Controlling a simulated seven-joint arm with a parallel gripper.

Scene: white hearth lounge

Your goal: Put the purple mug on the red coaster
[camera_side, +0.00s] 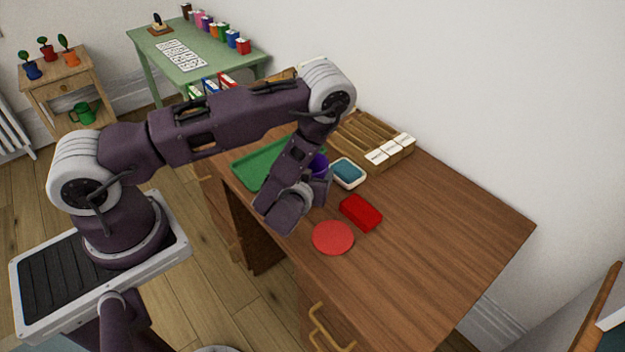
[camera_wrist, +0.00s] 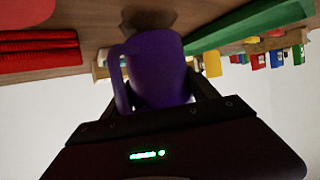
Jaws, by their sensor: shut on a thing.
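The purple mug (camera_wrist: 158,65) fills the middle of the wrist view, between the dark fingers of my gripper (camera_wrist: 160,98), with its handle to the left. In the side view the purple mug (camera_side: 319,165) is mostly hidden behind my gripper (camera_side: 322,185), which is shut on it over the wooden desk. The flat, round red coaster (camera_side: 333,238) lies on the desk, to the lower right of my gripper, with nothing on it. I cannot tell how far the mug is above the desk.
A red block (camera_side: 360,212) lies close behind the coaster. A white container with blue contents (camera_side: 348,173) and a wooden organizer (camera_side: 372,140) stand farther back. A green tray (camera_side: 258,165) lies left of my gripper. The desk's right side (camera_side: 440,245) is clear.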

